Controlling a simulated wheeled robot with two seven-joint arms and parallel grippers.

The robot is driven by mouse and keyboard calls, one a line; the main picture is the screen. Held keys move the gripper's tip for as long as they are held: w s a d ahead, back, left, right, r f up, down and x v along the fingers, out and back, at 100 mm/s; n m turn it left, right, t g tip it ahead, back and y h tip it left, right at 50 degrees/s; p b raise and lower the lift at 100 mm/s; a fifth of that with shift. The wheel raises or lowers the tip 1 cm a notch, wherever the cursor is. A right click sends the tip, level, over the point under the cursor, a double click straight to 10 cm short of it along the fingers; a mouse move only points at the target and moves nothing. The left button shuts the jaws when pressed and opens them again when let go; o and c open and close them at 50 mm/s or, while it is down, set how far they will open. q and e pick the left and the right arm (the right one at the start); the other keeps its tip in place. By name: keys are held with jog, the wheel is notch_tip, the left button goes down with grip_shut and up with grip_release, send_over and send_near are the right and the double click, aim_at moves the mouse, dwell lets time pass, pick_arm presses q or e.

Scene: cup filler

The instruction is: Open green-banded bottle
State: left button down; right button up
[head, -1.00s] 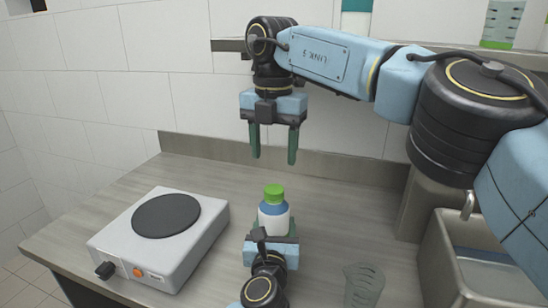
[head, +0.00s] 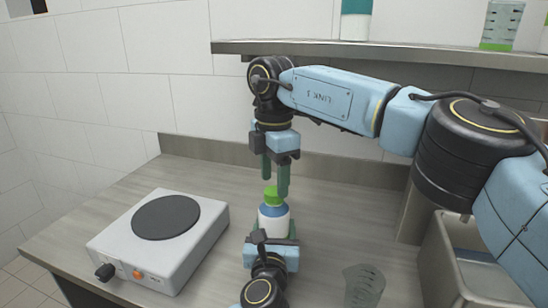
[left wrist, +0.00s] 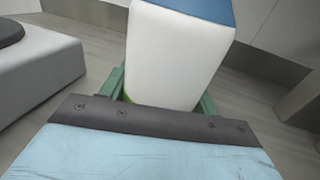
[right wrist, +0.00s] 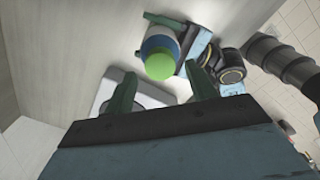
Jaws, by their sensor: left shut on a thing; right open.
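The bottle (head: 273,222) stands upright, white with a blue shoulder and a green cap (head: 272,196). In the left wrist view its white body (left wrist: 175,55) fills the middle, with a sliver of green band near the bottom. My left gripper (head: 274,234) is shut on the bottle's body from the near side. My right gripper (head: 275,186) points down, open and empty, with its fingertips just above and around the cap's top. In the right wrist view the green cap (right wrist: 159,65) shows between the two spread fingers; I cannot tell whether they touch it.
A white hot plate (head: 165,238) with a dark disc stands left on the counter (head: 335,205). A sink (head: 470,262) is at the right. A translucent green cup (head: 364,286) is at the front. A shelf (head: 400,50) with containers hangs above.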

aim_at(274, 194)
jog(key=shift+f, duration=1.2)
jog(key=c, duration=1)
jog(key=shift+c, duration=0.2)
